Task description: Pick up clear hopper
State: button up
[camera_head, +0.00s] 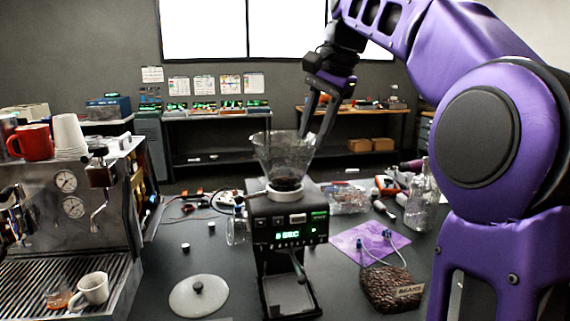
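The clear hopper (278,157) is a see-through funnel with dark beans at its bottom. It sits upright on top of the black grinder (288,240), whose green display is lit. My gripper (318,130) points down from above at the hopper's right rim. Its two fingers are apart, one over the hopper's upper right and one just to the right of it. I cannot tell whether either finger touches the hopper wall. A round clear lid (198,297) with a dark knob lies on the table to the left of the grinder.
An espresso machine (70,215) with cups stands at the left. A bag of beans (388,288), a purple mat (368,243) and a glass bottle (420,197) are at the right. Tools lie behind the grinder.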

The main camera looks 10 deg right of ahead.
aim_at(308, 148)
jog(key=x, duration=0.3)
jog(key=shift+w+f, duration=0.1)
jog(key=shift+f, duration=0.25)
jog(key=x, duration=0.5)
jog(key=shift+a+f+b, duration=0.15)
jog(key=shift+f+b, duration=0.15)
jog(key=shift+b, duration=0.05)
grip_shut()
dwell(0.8)
